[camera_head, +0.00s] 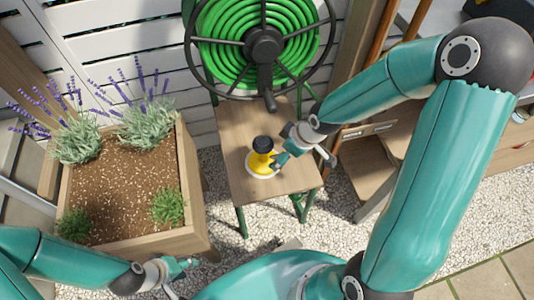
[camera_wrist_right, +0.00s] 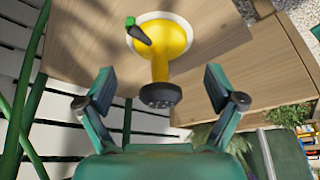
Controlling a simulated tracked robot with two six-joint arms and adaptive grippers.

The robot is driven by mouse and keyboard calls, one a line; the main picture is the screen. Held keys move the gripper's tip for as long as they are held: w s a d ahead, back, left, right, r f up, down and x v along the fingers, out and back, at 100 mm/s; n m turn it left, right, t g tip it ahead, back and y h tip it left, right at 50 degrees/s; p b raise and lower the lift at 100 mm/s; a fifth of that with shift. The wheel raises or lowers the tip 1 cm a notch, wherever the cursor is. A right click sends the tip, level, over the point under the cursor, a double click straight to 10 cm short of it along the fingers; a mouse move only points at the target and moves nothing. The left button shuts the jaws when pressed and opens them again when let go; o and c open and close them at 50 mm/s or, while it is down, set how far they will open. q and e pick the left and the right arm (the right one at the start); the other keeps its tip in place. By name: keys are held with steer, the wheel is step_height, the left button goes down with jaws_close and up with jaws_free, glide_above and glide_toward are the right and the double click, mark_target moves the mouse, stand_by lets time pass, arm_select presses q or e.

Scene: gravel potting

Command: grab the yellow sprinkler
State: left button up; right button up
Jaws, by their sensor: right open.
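The yellow sprinkler (camera_head: 262,162) stands on a round white saucer (camera_head: 250,172) on a small wooden table, its black head up. In the right wrist view the yellow sprinkler (camera_wrist_right: 160,42) shows its yellow body, a green-tipped part and the black head, which points toward my right gripper (camera_wrist_right: 160,85). The two fingers are open, one on each side of the neck and head, with gaps on both sides. In the head view my right gripper (camera_head: 304,159) is just right of the sprinkler. My left gripper (camera_head: 181,277) is open and empty at the bottom, by the planter.
The small wooden table (camera_head: 235,130) has bare space around the saucer. A green hose reel (camera_head: 235,35) stands behind it. A wooden planter (camera_head: 150,243) with lavender is at left. Wooden shelves (camera_head: 365,165) are at right, and gravel covers the ground.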

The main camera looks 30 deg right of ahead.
mark_target(270, 146)
steer(key=w+a, duration=0.1)
steer(key=w, duration=0.1)
steer(key=w+a+b, duration=0.1)
steer(key=shift+w+a+f, duration=0.1)
steer(key=shift+w+f, duration=0.05)
steer(key=shift+w, duration=0.25)
steer(key=shift+b+x, duration=1.05)
steer(key=shift+x, duration=0.4)
steer(key=c, duration=1.5)
